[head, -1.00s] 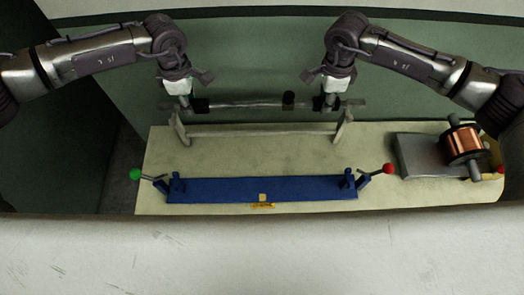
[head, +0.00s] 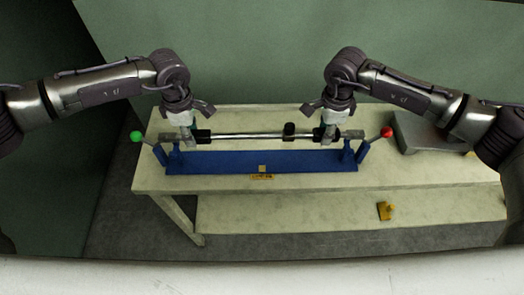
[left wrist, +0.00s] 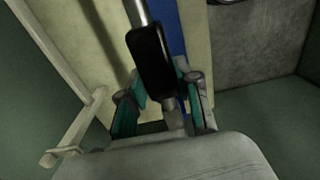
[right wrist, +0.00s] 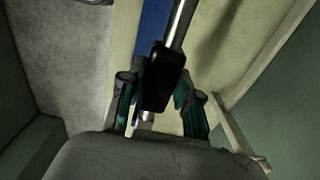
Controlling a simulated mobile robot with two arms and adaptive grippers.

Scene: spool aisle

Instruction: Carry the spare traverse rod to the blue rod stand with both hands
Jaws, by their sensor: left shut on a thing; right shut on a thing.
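The spare traverse rod (head: 250,135) is a shiny bar with black collars, held level across both hands. My left gripper (head: 190,132) is shut on its left end, and my right gripper (head: 328,133) is shut on its right end. In the wrist views a black collar shows by the left fingers (left wrist: 160,105) and the right fingers (right wrist: 160,100). The blue rod stand (head: 262,162) lies along the table just below and in front of the rod in the head view. Its uprights stand near the rod's ends; I cannot tell whether the rod touches them.
A green ball lever (head: 136,136) and a red ball lever (head: 386,132) flank the stand. A grey block (head: 415,135) is at right, partly behind my arm. A yellow piece (head: 385,211) lies on a lower surface.

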